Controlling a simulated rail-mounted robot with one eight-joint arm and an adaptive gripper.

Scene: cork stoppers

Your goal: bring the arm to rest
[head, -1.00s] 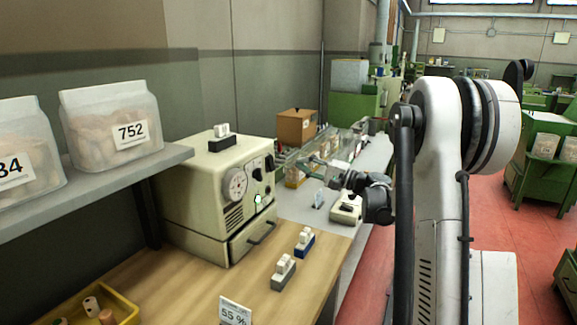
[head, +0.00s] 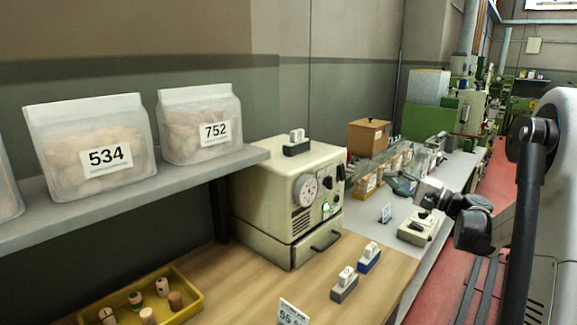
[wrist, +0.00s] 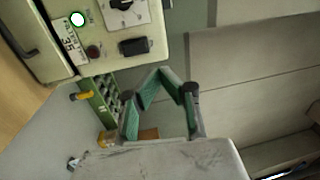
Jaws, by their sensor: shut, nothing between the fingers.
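My gripper (head: 403,184) is in the air over the grey bench, right of the cream machine in the head view. The wrist view shows its green-padded fingers (wrist: 160,80) with the tips drawn together and nothing held. The cream machine (head: 270,195) has a dial, dark knobs and a lit green-white lamp; its front also shows at the upper left of the wrist view (wrist: 110,45). A yellow tray (head: 190,312) holds several cork stoppers at the lower left.
Bags labelled 534 (head: 88,135) and 752 (head: 195,120) stand on a grey shelf (head: 110,198). Two small blocks, one grey (head: 344,291) and one blue (head: 368,265), sit on the wooden bench. A small cream device (head: 418,230) lies below my gripper. A cardboard box (head: 368,136) stands behind.

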